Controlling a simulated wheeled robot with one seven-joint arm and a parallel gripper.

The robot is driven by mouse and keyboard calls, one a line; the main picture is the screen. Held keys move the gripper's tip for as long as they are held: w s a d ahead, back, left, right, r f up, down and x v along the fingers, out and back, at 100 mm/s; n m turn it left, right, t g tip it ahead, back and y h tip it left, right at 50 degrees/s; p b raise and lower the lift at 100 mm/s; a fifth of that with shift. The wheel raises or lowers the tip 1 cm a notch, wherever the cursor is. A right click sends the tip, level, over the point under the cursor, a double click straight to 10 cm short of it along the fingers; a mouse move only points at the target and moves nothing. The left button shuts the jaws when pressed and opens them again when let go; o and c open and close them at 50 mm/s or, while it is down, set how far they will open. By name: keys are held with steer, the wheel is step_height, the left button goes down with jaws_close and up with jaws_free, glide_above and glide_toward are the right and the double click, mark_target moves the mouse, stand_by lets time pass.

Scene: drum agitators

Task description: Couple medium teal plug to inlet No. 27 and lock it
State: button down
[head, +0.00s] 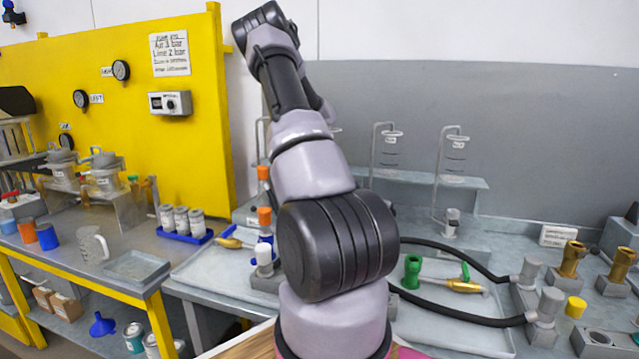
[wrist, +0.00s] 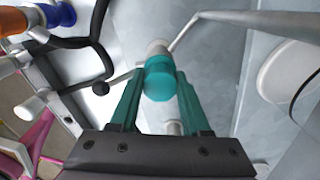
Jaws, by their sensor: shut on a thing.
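A teal plug (wrist: 160,82) sits between the two teal fingers of my gripper (wrist: 161,84) in the wrist view, and the fingers press on its sides. A pale grey cylindrical end (wrist: 157,48) shows just beyond the plug, in line with it. I cannot tell whether the two are joined. In the head view my arm hides my gripper and the plug. I can read no number 27, so I cannot tell which fitting is that inlet.
In the wrist view, a black hose (wrist: 98,35) curves at upper left, near an orange part (wrist: 14,22) and a blue part (wrist: 60,14). A grey bar (wrist: 270,24) crosses upper right. In the head view, a green fitting (head: 412,272) and black hoses (head: 455,312) occupy the right-hand tray.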

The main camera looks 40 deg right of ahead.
steer(key=shift+c, duration=1.4)
jaws_free()
steer(key=shift+r, duration=3.85)
